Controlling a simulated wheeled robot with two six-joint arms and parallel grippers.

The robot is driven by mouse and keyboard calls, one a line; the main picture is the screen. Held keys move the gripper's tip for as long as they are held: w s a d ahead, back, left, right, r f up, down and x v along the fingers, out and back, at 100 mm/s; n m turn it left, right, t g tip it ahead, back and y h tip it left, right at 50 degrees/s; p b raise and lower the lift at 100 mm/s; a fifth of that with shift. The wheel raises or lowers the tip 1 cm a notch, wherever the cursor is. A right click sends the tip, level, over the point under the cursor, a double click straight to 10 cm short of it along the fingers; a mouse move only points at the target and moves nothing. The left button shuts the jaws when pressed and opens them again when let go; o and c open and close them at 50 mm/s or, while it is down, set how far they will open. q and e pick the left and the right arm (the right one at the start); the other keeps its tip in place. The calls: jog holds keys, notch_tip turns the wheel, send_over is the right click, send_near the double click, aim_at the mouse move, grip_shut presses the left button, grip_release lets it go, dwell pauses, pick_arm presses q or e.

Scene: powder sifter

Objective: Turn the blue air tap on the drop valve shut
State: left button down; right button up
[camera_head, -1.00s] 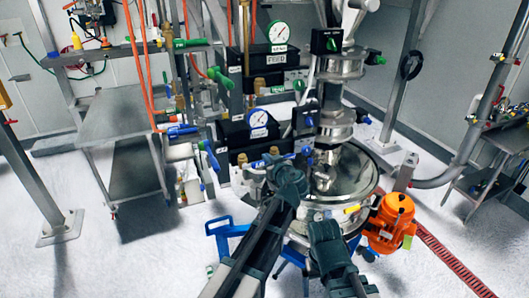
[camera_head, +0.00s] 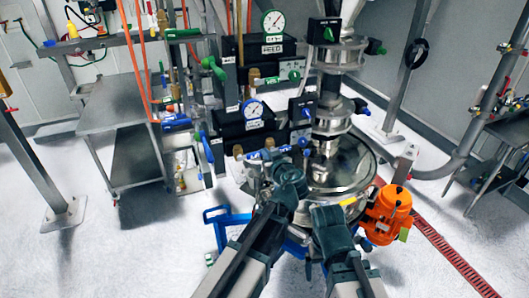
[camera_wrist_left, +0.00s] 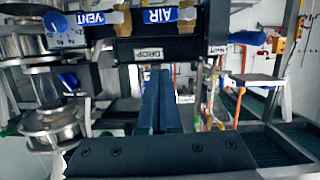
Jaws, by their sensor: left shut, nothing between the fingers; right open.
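The drop valve's black block with a round gauge (camera_head: 253,109) stands just beyond my left gripper (camera_head: 288,174). In the left wrist view, the blue tap lettered AIR (camera_wrist_left: 168,15) lies lengthwise along its fitting at the top. A blue VENT handle (camera_wrist_left: 92,18) is to its left, and the DROP label (camera_wrist_left: 149,54) is below. My left gripper's fingers (camera_wrist_left: 160,76) are together and empty, below the AIR tap in that picture; whether they touch anything is unclear. My right gripper (camera_head: 332,216) is open and empty in front of the steel vessel.
A round steel vessel (camera_head: 340,180) stands right of the block, with an orange motor (camera_head: 388,213) beside it. The FEED block (camera_head: 270,50) is above and behind. A steel shelf stand (camera_head: 112,104) is at left. A blue frame (camera_head: 222,222) stands low in front.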

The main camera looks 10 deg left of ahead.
pick_arm(q)
jog(key=b, duration=0.3)
send_over(258, 155)
jog(key=s, duration=0.2)
notch_tip(258, 155, down, 3)
jog(key=shift+d+f+b, duration=0.15)
jog(key=shift+f+b, duration=1.45)
jog(key=shift+f, duration=0.1)
jog(key=shift+w+d+f+b, duration=0.1)
jog(key=shift+f+b, duration=0.55)
jog(key=shift+b, duration=0.05)
jog(key=shift+r, duration=0.1)
